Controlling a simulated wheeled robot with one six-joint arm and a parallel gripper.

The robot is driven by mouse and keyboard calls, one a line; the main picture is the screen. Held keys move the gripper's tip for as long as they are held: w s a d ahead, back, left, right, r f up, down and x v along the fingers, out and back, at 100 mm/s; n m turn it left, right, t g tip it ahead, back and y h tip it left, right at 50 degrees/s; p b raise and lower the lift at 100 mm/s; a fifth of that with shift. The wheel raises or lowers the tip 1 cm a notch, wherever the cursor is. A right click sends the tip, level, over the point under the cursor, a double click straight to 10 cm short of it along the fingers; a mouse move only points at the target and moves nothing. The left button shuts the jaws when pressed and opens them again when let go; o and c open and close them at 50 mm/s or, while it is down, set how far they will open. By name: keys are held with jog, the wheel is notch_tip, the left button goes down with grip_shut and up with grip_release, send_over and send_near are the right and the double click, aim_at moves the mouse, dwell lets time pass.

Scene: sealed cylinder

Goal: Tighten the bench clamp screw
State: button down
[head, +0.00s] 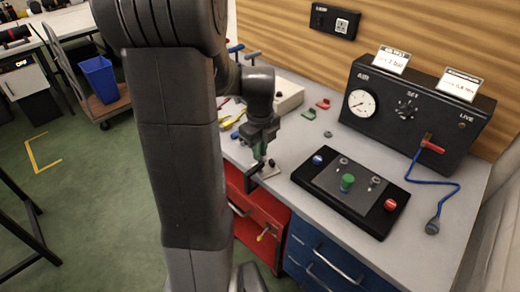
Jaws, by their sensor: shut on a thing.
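My gripper (258,158) points down at the front left edge of the grey bench, in the head view. It is shut on a small green piece (259,151), mostly hidden by the fingers. Just below and beside it is a small light metal plate with dark studs (271,168), at the bench edge; it looks like part of the bench clamp. A dark bar lies there too. The clamp screw itself is not clearly seen, and I cannot tell if the green piece belongs to it.
A black panel (330,192) with a green cylinder (347,183), a blue knob (318,160) and a red knob (390,204) lies to the right. A black gauge box (410,110) stands behind. Red drawers (255,225) and blue drawers (320,262) are below. My arm hides the bench's left part.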

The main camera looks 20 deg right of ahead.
jog(key=shift+w+d+r, duration=0.1)
jog(key=shift+r, duration=0.05)
jog(key=c, duration=1.4)
grip_release()
jog(key=shift+c, duration=0.2)
notch_tip(320, 180, up, 14)
jog(key=shift+f, duration=0.25)
notch_tip(320, 180, down, 14)
jog(key=shift+r, duration=0.1)
